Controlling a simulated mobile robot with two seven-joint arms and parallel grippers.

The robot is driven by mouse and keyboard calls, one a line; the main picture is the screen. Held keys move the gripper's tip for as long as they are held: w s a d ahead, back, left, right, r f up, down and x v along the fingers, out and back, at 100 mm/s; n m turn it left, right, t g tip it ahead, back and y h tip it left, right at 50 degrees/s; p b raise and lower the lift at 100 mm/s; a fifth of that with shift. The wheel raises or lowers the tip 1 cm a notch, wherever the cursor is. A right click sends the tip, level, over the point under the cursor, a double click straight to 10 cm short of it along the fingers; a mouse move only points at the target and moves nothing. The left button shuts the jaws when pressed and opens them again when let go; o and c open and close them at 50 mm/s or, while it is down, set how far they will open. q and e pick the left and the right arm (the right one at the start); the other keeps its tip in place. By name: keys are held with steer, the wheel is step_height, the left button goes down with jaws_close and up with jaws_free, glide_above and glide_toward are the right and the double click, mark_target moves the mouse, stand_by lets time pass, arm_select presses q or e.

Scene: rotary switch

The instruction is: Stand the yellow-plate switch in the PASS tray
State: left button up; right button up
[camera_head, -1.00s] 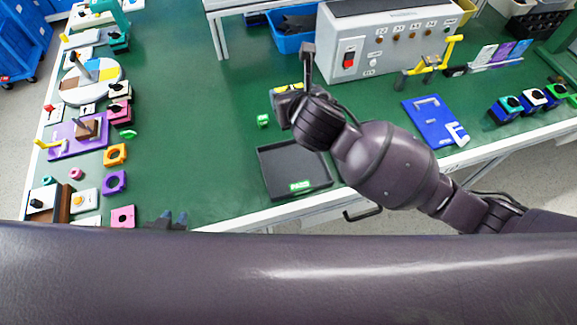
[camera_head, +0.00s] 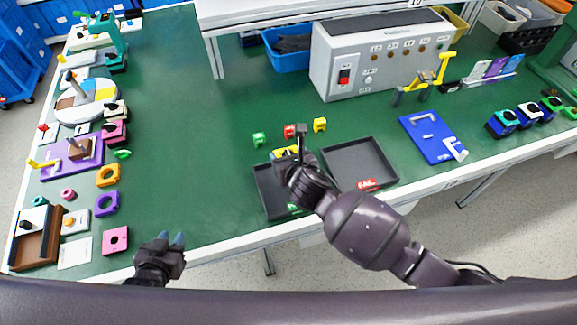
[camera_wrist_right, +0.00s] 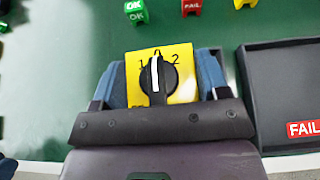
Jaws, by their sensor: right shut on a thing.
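The yellow-plate switch (camera_wrist_right: 178,64) shows in the right wrist view with a black knob and the marks 1 and 2. My right gripper (camera_wrist_right: 160,88) is shut on it, one finger on each side. In the head view the right gripper (camera_head: 292,158) is over the back of the PASS tray (camera_head: 264,196), a black tray with a green label partly covered by my arm. A bit of the yellow plate shows at the gripper. I cannot tell whether the switch touches the tray floor. My left gripper (camera_head: 172,240) is empty at the table's front edge, its fingertips apart.
The FAIL tray (camera_head: 378,148) stands just right of the PASS tray. Green, red and yellow small blocks (camera_head: 289,131) stand behind the trays. A grey control box (camera_head: 385,60) is at the back, a blue plate (camera_head: 433,138) at the right.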

steer(key=shift+f+b, duration=0.4)
steer(key=shift+f, duration=1.65)
steer(key=shift+f, duration=0.15)
steer(key=o, duration=1)
steer(key=p+v, duration=0.1)
steer(key=v, duration=1.1)
steer(key=shift+p, duration=0.3)
